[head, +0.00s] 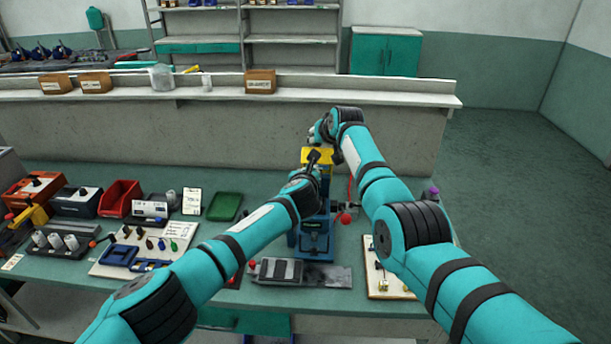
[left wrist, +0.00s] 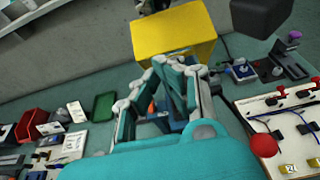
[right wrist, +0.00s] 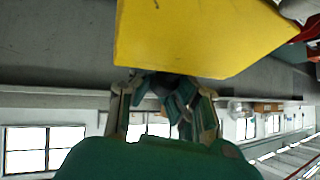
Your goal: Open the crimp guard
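The yellow crimp guard (head: 318,157) sits on top of the blue press (head: 316,232) in the middle of the bench. In the left wrist view, the guard (left wrist: 172,32) is just beyond my left gripper (left wrist: 160,66), whose fingers converge with their tips close together. I see nothing held between them. In the head view my left gripper is at the guard's front, partly hidden by its own wrist. My right gripper (right wrist: 162,82) is at the guard's far upper side. The guard (right wrist: 195,38) fills the top of the right wrist view, and the fingertips are too dark to read.
A red-knobbed board (head: 385,275) lies right of the press. Red bin (head: 120,198), green tray (head: 224,207) and tool boards stand left. A grey plate (head: 290,271) lies in front. A low wall with a ledge (head: 225,92) runs behind the bench.

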